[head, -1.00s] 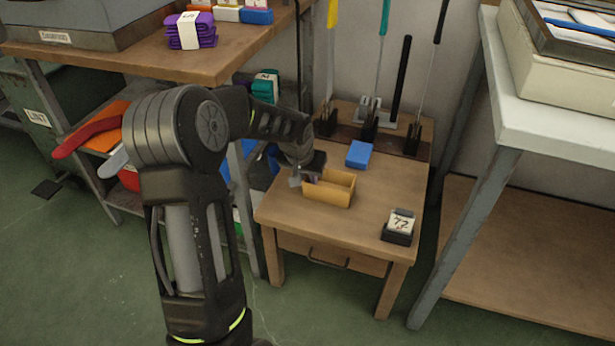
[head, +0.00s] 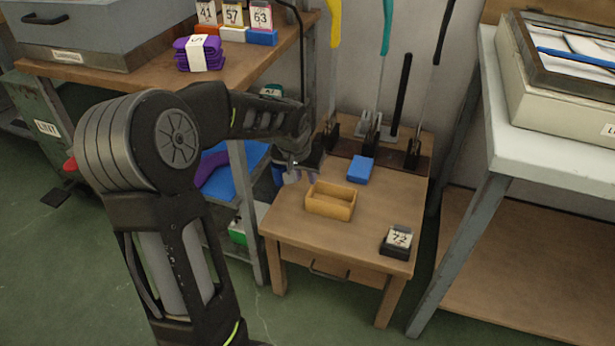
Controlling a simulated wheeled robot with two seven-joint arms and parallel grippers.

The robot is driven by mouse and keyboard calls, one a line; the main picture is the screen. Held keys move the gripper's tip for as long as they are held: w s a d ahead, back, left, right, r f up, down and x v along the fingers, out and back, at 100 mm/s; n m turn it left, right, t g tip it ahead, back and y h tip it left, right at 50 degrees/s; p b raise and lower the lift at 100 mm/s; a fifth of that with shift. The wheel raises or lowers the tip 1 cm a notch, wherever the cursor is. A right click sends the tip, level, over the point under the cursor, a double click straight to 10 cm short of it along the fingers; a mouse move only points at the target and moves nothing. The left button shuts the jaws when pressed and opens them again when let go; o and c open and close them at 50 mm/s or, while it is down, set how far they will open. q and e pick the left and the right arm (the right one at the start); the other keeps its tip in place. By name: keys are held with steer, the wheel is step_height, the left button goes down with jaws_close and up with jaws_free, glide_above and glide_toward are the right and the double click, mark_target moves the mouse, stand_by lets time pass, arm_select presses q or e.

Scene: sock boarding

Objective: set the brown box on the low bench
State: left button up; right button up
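The brown box (head: 331,207) is a small, open-topped tan box. It sits upright and flat on the low bench (head: 300,236), left of the middle of its top. My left gripper (head: 302,176) is just behind and to the left of the box, over the bench's left edge. It looks empty and its fingers look spread, with no hold on the box. My own wrist partly hides the fingers. My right gripper is out of view.
A blue block (head: 359,169) lies behind the box. Upright handled tools (head: 370,140) line the bench's back. A taller grey-legged table (head: 470,225) stands close on the right.

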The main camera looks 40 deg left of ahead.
arm_select(q)
steer(key=shift+s+d+r, duration=0.1)
steer(key=shift+s+r, duration=0.2)
steer(key=shift+r, duration=0.35)
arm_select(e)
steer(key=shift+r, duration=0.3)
